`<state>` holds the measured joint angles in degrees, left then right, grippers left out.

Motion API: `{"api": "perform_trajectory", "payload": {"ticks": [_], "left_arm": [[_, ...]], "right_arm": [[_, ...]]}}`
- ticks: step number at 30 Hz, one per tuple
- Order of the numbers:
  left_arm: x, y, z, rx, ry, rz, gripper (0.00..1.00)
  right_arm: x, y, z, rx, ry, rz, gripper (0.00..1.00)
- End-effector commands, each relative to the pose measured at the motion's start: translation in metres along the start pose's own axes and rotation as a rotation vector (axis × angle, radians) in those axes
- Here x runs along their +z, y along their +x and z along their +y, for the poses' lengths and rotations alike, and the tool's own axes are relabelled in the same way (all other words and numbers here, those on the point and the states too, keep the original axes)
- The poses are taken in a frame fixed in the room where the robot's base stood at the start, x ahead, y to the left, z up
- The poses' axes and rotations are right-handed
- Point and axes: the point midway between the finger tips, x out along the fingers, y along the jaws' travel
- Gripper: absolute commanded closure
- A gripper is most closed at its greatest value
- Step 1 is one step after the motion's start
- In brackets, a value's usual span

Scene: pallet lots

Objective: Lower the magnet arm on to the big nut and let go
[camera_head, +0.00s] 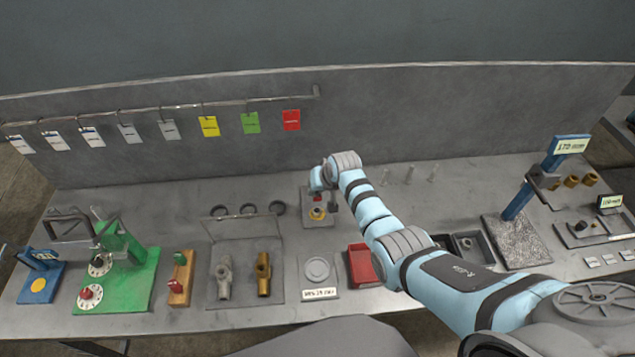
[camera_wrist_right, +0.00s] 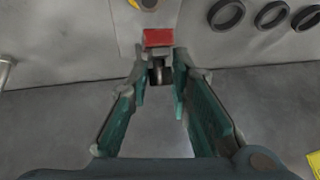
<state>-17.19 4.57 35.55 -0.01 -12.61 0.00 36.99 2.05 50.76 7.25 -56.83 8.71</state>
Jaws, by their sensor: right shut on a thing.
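My right gripper (camera_head: 322,188) is above a small grey plate (camera_head: 310,221) in the middle of the bench. In the right wrist view its two fingers (camera_wrist_right: 159,72) are shut on a narrow dark grey piece of the magnet arm. A red block (camera_wrist_right: 158,37), which seems part of the magnet arm, shows just beyond the fingertips. A brass-coloured nut (camera_head: 317,213) is on the plate in front of the gripper; its edge shows at the top of the wrist view (camera_wrist_right: 148,4). I cannot tell whether the magnet touches the nut. My left gripper is not in view.
A red bin (camera_head: 361,265) is in front, right of a round white dish (camera_head: 317,269). A blue stand (camera_head: 520,200) rises at the right. Coloured tags hang behind.

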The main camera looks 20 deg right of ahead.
Motion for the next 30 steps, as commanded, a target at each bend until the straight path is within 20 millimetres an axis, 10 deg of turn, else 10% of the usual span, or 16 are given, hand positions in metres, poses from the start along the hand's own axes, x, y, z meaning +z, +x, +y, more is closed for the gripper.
{"api": "perform_trajectory", "payload": {"ticks": [8, 9, 12, 23, 30], "left_arm": [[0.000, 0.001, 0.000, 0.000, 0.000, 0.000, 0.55], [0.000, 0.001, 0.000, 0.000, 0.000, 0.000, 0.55], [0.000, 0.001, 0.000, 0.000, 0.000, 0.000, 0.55], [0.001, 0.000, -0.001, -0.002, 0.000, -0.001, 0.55], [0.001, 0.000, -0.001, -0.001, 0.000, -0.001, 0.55]], "right_arm": [[0.007, 0.003, 0.000, 0.000, 0.003, -0.018, 1.00], [0.007, 0.002, 0.000, 0.000, 0.003, -0.017, 0.75], [0.005, 0.002, 0.000, 0.000, 0.002, -0.013, 0.63], [0.002, -0.004, 0.000, 0.000, 0.001, -0.005, 0.63], [0.002, -0.049, 0.000, 0.000, 0.000, -0.001, 0.63]]}}
